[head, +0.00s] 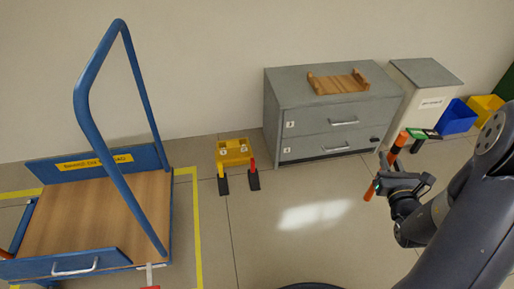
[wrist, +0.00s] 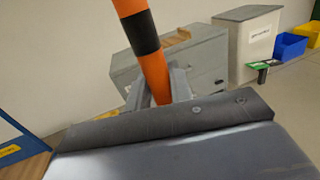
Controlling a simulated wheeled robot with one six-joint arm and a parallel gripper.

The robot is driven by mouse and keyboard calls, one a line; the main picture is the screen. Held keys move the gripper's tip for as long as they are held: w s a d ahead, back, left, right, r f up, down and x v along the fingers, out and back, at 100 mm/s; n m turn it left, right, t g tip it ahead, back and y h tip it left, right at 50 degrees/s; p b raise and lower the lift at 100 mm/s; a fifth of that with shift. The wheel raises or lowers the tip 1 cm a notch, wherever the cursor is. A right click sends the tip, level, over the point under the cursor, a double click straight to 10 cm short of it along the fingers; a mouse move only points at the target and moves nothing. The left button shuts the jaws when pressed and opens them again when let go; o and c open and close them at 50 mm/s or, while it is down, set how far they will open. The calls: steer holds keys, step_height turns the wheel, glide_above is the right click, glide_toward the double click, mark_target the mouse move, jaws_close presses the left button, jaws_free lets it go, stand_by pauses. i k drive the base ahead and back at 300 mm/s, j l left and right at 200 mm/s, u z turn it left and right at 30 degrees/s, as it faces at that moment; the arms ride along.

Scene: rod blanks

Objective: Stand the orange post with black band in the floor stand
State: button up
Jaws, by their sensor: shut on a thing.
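My gripper (head: 384,178) is at the right in the head view, shut on the orange post with black band (head: 399,143). The post is held tilted, its upper end leaning right and its lower end sticking out below the jaws. In the wrist view the post (wrist: 152,68) rises from between the fingers (wrist: 155,92), and its black band shows above them; its top is cut off. The yellow floor stand (head: 234,152) is on the tiles left of the cabinet, well apart from the post. It has number labels, black feet and a red part at its right leg.
A grey drawer cabinet (head: 326,122) with a wooden rack (head: 338,83) on top stands against the wall. A grey bin (head: 424,84), blue box (head: 456,117) and yellow box (head: 486,106) are at right. A blue trolley (head: 100,200) fills the left. Floor before the stand is clear.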

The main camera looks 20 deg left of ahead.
mark_target(243, 153)
steer(key=i+j+u, duration=0.15)
steer(key=u, duration=0.25)
steer(key=i+u, duration=0.9)
steer(key=u, duration=0.2)
steer(key=i+j+u, duration=0.1)
steer(key=i, duration=0.5)
